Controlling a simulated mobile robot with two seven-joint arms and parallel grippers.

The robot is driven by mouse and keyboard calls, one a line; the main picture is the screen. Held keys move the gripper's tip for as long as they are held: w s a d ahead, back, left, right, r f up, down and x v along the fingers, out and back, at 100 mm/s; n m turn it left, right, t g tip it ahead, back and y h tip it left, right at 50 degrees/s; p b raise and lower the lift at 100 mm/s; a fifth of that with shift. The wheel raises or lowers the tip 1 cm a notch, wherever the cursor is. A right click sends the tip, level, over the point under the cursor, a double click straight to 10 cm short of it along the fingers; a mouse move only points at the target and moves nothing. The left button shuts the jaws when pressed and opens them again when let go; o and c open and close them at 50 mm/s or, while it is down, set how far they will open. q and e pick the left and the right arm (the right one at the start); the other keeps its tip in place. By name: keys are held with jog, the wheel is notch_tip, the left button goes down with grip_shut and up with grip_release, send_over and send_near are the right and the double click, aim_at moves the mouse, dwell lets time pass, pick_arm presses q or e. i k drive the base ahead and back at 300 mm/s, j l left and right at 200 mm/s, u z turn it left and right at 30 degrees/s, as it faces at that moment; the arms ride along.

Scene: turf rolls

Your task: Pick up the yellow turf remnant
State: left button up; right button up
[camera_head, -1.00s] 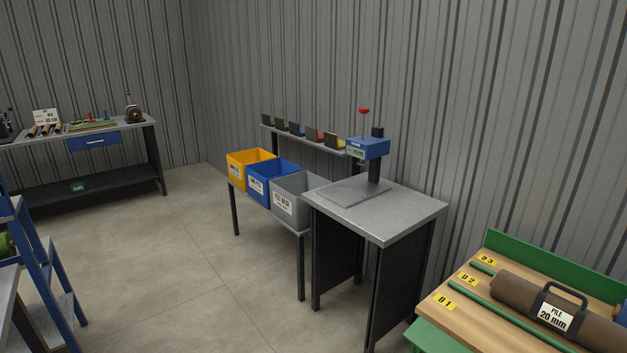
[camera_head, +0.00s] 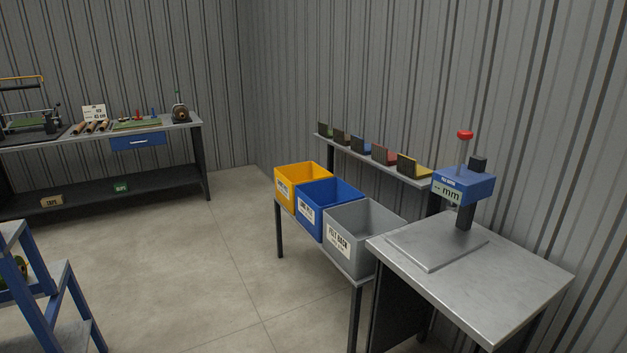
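No gripper of mine shows in the head view. Several small dark blocks, which may be turf pieces, stand in a row on a narrow shelf (camera_head: 372,162) against the wall. The nearest one (camera_head: 414,166) has a yellow face or edge at its right side. I cannot tell whether it is the yellow turf remnant. The other blocks show green, brown, blue and red tints.
A yellow bin (camera_head: 303,177), a blue bin (camera_head: 327,211) and a grey bin (camera_head: 362,231) stand below the shelf. A gauge with a blue head (camera_head: 463,186) stands on a grey table (camera_head: 500,290). A workbench (camera_head: 60,142) is at the back left. The middle floor (camera_head: 190,260) is clear.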

aim_at(409, 167)
jog(key=i+u, duration=0.1)
jog(key=i, duration=1.3)
jog(key=i+z, duration=0.25)
jog(key=z, duration=0.15)
jog(key=i+j+z, duration=0.15)
jog(key=z, duration=0.25)
jog(key=i+j+z, duration=0.2)
jog(key=i+z, duration=0.2)
jog(key=i+j+z, duration=0.15)
jog(key=z, duration=0.25)
jog(key=i+j+z, duration=0.3)
jog(key=z, duration=0.15)
jog(key=i, duration=0.05)
